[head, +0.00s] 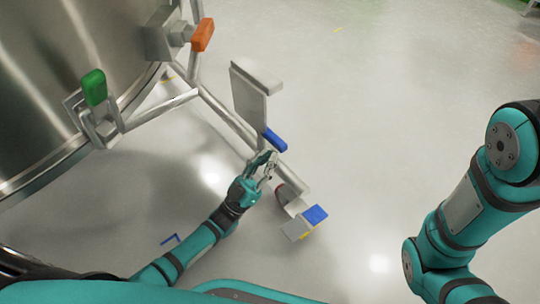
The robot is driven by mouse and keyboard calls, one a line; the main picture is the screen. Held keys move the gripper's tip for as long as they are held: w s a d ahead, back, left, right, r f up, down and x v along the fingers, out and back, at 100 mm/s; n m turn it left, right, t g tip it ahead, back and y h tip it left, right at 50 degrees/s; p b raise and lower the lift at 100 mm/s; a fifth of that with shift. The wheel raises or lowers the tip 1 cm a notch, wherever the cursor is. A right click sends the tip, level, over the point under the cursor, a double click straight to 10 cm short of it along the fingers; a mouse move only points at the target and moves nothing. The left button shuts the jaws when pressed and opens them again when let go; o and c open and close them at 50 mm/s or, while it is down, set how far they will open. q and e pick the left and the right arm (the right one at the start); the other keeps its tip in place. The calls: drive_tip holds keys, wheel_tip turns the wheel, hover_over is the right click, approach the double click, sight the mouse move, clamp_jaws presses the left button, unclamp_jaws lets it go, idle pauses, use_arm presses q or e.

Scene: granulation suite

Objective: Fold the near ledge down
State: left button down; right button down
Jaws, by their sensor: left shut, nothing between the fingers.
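A pale grey flat plate with a bent top lip, which looks like the ledge (249,98), stands upright beside the steel frame leg in the head view. A blue tab (275,139) sits at its lower right corner. My left gripper (267,166) is shut and empty just below the blue tab, over the frame leg. I cannot tell whether its fingers touch the tab or the leg. The gripper hides part of the leg. My right arm shows at the right, but its gripper is out of view.
A large steel vessel (60,60) fills the upper left, with a green handle (94,88) and an orange handle (202,35). A blue pedal (315,214) sits at the leg's near end. The floor (400,110) right of the plate is clear.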

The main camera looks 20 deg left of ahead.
use_arm(q)
drive_tip(key=v, duration=1.1)
drive_tip(key=shift+s, duration=0.15)
drive_tip(key=shift+a+f, duration=0.1)
drive_tip(key=shift+f, duration=0.05)
